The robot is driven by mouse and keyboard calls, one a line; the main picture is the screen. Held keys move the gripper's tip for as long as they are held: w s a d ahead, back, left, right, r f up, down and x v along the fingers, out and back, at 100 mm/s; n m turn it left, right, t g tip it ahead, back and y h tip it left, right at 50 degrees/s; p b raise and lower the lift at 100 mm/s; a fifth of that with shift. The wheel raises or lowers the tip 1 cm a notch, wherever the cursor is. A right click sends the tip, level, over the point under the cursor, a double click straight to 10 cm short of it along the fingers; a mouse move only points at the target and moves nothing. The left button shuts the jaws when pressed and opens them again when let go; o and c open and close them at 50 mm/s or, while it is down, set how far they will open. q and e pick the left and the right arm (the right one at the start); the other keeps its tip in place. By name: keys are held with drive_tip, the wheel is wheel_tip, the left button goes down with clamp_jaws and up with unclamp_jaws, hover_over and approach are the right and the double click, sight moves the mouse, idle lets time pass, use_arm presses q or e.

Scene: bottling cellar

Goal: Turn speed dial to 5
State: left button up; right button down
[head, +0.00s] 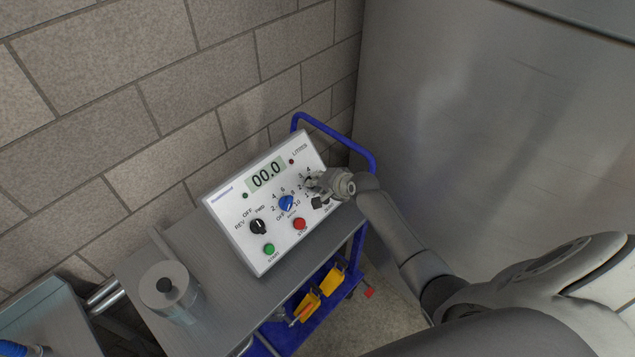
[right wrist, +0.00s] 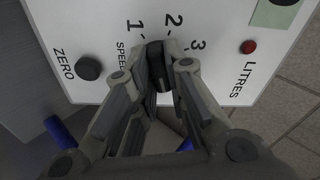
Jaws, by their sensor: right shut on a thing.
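The white control box (head: 240,238) stands tilted on the cart top. My right gripper (head: 313,184) reaches in from the right to the box's right part. In the right wrist view its fingers (right wrist: 160,72) are shut on the black speed dial (right wrist: 156,62), one on each side. The dial has the word SPEED beside it and the numbers 1, 2 and 3 around it. Its upper end lies between 1 and 2; the exact pointer mark is hard to tell. In the head view the gripper hides most of the dial. My left gripper is not in view.
The box also has a blue knob (head: 287,203), a black direction knob (head: 258,227), a green button (head: 269,249), a red button (head: 299,224) and a black ZERO button (right wrist: 89,68). Its display (head: 266,174) reads 00.0. A metal canister (head: 172,293) stands left; a steel tank (head: 470,120) stands right.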

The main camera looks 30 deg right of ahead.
drive_tip(key=shift+a, duration=0.1)
drive_tip(key=c, duration=1.5)
unclamp_jaws()
drive_tip(key=shift+f, duration=0.1)
drive_tip(key=shift+o, duration=0.2)
drive_tip(key=shift+w, duration=0.1)
drive_tip(key=v, duration=1.2)
